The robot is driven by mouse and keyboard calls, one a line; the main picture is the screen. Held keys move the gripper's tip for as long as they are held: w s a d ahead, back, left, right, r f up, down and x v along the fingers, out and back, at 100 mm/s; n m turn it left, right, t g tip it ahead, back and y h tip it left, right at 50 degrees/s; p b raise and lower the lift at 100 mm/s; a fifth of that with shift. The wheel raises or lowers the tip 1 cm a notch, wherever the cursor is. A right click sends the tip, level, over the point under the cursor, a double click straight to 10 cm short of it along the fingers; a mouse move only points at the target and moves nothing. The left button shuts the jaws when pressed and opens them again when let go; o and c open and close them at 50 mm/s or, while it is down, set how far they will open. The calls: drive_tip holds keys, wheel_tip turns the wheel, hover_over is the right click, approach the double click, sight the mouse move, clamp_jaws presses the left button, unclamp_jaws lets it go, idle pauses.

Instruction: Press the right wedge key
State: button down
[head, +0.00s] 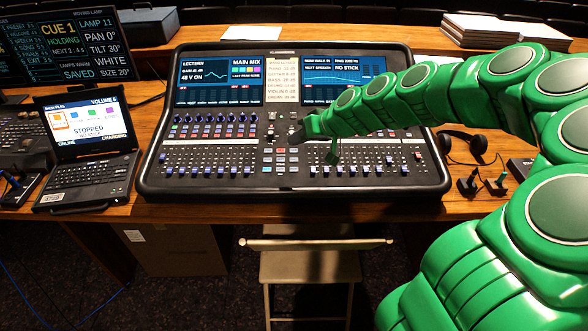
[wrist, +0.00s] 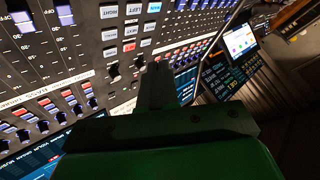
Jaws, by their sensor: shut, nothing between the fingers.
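A block of small keys sits in the middle of the mixing desk (head: 225,182), white ones around a red key (wrist: 130,47). In the wrist view, a white key (wrist: 109,12) at the block's upper left has an upside-down label that seems to read RIGHT. I cannot surely make out a wedge label on it. My gripper (wrist: 157,78) is shut and empty, its dark fingers over the panel near the keys. In the head view, my gripper (head: 298,134) is above and right of the key block. Whether it touches the panel is unclear.
Fader banks with blue caps flank the keys, and two screens (head: 220,82) stand behind. A laptop (head: 88,146) is at left, headphones (head: 462,145) at right. A folding chair (head: 310,270) stands in front. My green arm reaches in from the right.

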sight(297, 171)
drive_tip(key=shift+w+f, duration=0.2)
drive_tip(key=shift+f, duration=1.9)
drive_tip(key=shift+w+f, duration=0.2)
drive_tip(key=shift+f, duration=1.9)
drive_tip(key=shift+f, duration=0.25)
drive_tip(key=shift+f, duration=0.15)
drive_tip(key=shift+w+f, duration=0.1)
drive_tip(key=shift+f, duration=0.25)
drive_tip(key=shift+r, duration=0.8)
drive_tip(key=shift+s+r, duration=0.2)
drive_tip(key=shift+r, duration=1.05)
drive_tip(key=shift+s+r, duration=0.15)
drive_tip(key=shift+r, duration=1.1)
